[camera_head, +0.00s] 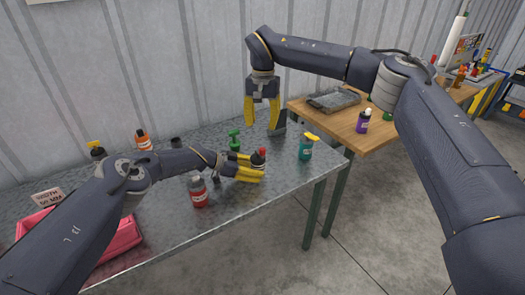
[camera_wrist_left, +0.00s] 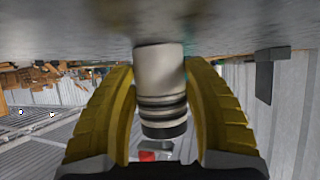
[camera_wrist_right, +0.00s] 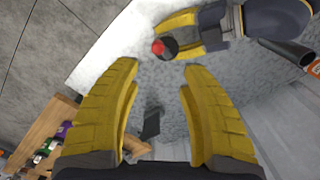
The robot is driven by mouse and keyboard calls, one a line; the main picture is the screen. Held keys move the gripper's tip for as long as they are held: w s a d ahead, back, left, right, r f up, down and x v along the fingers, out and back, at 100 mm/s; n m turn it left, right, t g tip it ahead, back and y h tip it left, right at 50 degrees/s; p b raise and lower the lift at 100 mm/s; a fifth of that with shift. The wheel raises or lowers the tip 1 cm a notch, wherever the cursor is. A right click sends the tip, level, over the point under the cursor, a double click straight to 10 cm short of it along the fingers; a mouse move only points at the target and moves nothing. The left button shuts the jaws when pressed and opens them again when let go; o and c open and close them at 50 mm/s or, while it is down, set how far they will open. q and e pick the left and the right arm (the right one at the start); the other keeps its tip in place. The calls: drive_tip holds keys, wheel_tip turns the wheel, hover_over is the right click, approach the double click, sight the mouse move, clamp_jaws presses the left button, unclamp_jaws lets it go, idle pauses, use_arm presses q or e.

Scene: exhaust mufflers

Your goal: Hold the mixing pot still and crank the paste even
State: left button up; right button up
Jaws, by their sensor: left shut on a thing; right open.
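The mixing pot (camera_head: 258,157) stands on the metal table, with a dark top and a red knob. My left gripper (camera_head: 249,168) is shut around its body. In the left wrist view, the pot's pale metal body (camera_wrist_left: 160,72) with dark rings sits between both yellow fingers, and a red part shows at its dark end. My right gripper (camera_head: 262,113) is open and empty, pointing down above and behind the pot. In the right wrist view, the pot's red knob (camera_wrist_right: 158,47) lies beyond the open fingertips, apart from them. The paste is not visible.
A dark angled bracket (camera_head: 279,124) stands behind the pot. A teal spray bottle (camera_head: 305,149) is to its right, a green-topped bottle (camera_head: 234,139) behind, and a red bottle (camera_head: 198,191) to the left. A pink bin (camera_head: 122,237) is far left. The table's front right is clear.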

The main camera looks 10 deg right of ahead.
sight(262, 149)
wheel_tip(262, 149, down, 12)
drive_tip(key=shift+d+r, duration=0.1)
drive_tip(key=shift+r, duration=0.05)
idle(0.6)
clamp_jaws()
idle(0.3)
